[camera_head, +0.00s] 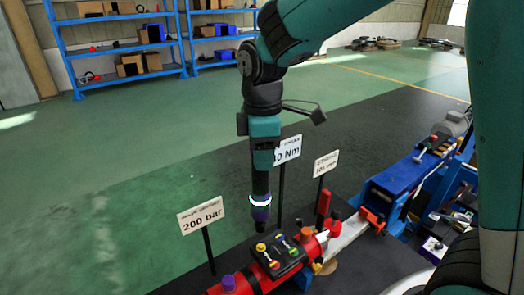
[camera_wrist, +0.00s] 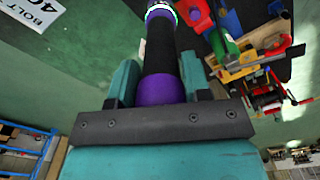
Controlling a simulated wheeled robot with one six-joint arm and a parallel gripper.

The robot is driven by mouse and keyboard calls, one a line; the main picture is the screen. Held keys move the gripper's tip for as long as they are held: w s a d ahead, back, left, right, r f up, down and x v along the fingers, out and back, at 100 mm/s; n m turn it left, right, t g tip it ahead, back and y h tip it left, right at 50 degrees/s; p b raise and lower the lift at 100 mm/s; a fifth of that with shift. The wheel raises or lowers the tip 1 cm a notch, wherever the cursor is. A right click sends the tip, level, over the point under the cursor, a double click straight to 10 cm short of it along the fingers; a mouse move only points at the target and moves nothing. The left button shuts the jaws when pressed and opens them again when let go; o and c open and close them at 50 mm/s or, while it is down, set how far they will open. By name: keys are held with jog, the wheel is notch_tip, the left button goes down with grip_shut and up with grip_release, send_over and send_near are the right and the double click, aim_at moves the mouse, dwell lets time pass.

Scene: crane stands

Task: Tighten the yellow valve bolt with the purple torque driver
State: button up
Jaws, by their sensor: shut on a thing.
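My gripper (camera_head: 264,160) is shut on the purple torque driver (camera_head: 261,187), which hangs tip down, nearly upright. The driver has a black shaft, a glowing white ring and a purple lower end. In the wrist view my gripper (camera_wrist: 157,82) has a finger on each side of the driver (camera_wrist: 160,55), whose ringed end reaches the top edge. A black valve block (camera_head: 291,264) with several small coloured bolts sits on a red cylinder. The yellow valve bolt (camera_head: 261,247) seems to be the one at its left rear corner. The driver's tip is above the block, apparently clear of it.
Signs stand behind the cylinder: "200 bar" (camera_head: 201,216), a partly covered Nm sign (camera_head: 288,149) and another (camera_head: 326,163). A purple knob (camera_head: 228,283) is on the red cylinder (camera_head: 252,279). A blue machine (camera_head: 398,176) is at right. Green floor at left is clear.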

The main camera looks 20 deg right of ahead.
aim_at(263, 182)
jog(key=shift+r, duration=0.1)
jog(key=shift+f+b, duration=1.95)
jog(key=shift+f, duration=1.05)
jog(key=shift+f+b, duration=0.55)
jog(key=shift+f, duration=0.3)
jog(key=shift+f+p, duration=0.2)
jog(key=shift+p, duration=0.35)
dwell(1.9)
jog(key=shift+r, duration=0.15)
